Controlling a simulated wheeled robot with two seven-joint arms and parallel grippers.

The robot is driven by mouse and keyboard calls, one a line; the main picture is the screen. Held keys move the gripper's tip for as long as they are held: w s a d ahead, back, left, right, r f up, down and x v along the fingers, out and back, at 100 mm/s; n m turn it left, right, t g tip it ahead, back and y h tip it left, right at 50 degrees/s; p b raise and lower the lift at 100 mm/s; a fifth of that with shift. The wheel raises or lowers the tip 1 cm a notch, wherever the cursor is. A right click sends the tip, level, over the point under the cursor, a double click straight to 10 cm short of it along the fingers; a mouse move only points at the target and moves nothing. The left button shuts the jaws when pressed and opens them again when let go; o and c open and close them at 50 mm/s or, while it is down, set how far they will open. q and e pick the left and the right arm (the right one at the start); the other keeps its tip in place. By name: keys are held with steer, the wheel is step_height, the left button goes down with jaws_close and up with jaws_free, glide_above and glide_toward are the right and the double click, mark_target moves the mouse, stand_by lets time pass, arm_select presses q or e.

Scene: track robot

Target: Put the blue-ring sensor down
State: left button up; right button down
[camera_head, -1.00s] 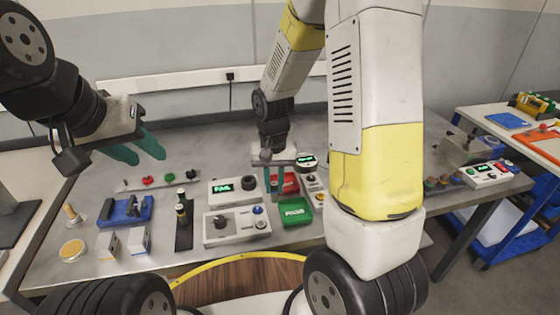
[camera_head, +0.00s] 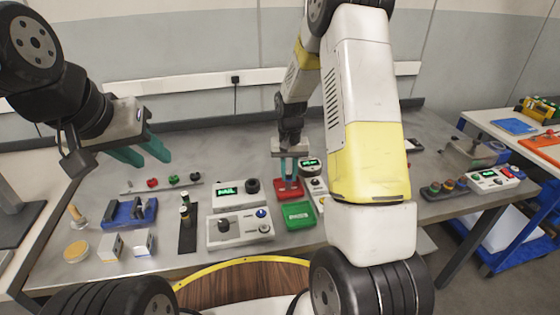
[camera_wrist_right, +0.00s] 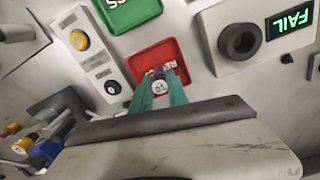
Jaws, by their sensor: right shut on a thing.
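My right gripper (camera_head: 289,178) is shut on the sensor (camera_wrist_right: 160,87), which shows between the teal fingertips in the right wrist view with a pale marked end and a bluish-purple part. The gripper points down at the red tray (camera_head: 291,195), which also shows behind the fingertips in the right wrist view (camera_wrist_right: 150,57). I cannot tell whether the sensor touches the tray floor. The green PASS tray (camera_head: 299,216) lies just in front of the red one. My left gripper (camera_head: 142,155) is open and empty above the table's left part.
A meter reading FAIL (camera_head: 227,197) and a control box with a knob (camera_head: 224,236) stand left of the trays. A black strip (camera_head: 187,238) holds upright parts. A blue fixture (camera_head: 120,213) is further left. A narrow button box (camera_head: 317,187) stands close right of the red tray.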

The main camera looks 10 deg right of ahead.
mark_target(289, 172)
steer(key=c, duration=1.3)
jaws_free()
steer(key=shift+f, duration=0.1)
step_height(289, 172, up, 12)
steer(key=s+r+t+y, duration=0.1)
steer(key=s+r+t, duration=0.2)
steer(key=s+r, duration=0.75)
steer(key=s+a+r+n+t, duration=0.1)
steer(key=s+r, duration=0.2)
steer(key=s, duration=0.4)
steer(key=s+a+r+n+t+y, duration=0.1)
steer(key=s+r+t, duration=0.1)
steer(key=s, duration=0.5)
steer(key=shift+a+r, duration=0.15)
steer(key=shift+r, duration=0.3)
